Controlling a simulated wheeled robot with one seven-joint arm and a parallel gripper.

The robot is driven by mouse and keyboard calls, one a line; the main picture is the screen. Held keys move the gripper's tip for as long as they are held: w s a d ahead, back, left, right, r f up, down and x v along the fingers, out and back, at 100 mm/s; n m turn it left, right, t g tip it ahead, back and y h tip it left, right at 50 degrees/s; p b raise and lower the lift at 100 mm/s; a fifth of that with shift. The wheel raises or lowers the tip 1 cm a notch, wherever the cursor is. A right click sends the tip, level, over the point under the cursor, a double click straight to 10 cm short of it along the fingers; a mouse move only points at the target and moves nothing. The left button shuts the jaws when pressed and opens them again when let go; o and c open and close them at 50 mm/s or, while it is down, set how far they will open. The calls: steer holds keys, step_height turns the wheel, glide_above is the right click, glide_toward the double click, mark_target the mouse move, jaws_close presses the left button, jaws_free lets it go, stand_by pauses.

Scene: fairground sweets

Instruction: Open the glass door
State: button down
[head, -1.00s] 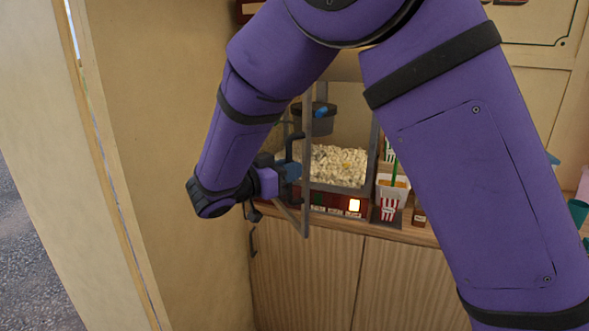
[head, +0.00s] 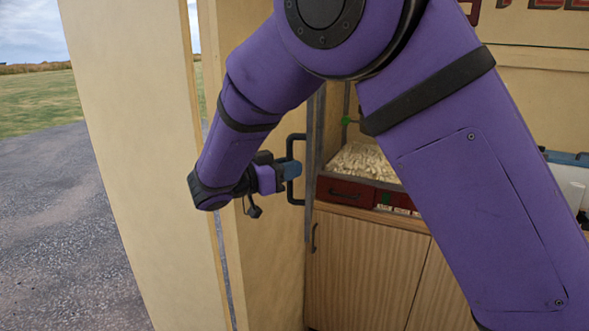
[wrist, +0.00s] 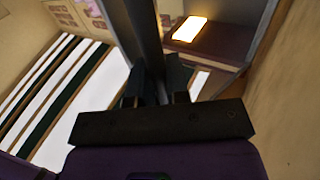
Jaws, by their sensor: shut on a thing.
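The glass door (head: 313,175) belongs to the popcorn machine and shows nearly edge-on in the head view, as a narrow grey frame standing out from the cabinet. Its dark bar handle (head: 299,170) is on the left side of that frame. My gripper (head: 290,169) comes from the left and is shut on the handle. In the wrist view the dark handle bar (wrist: 138,35) runs down between the fingers of my gripper (wrist: 156,88). The glass itself can hardly be made out, and my arm hides part of the machine.
Popcorn (head: 362,160) lies in the machine above a red drawer (head: 345,192). Wooden cupboard doors (head: 360,265) are below. A cream side wall (head: 130,130) stands close to my arm on the left, with open gravel (head: 60,220) beyond.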

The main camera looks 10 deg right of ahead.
steer(key=c, duration=1.1)
jaws_free()
steer(key=shift+a, duration=0.1)
steer(key=v, duration=1)
steer(key=shift+s+a, duration=0.1)
steer(key=shift+a, duration=0.15)
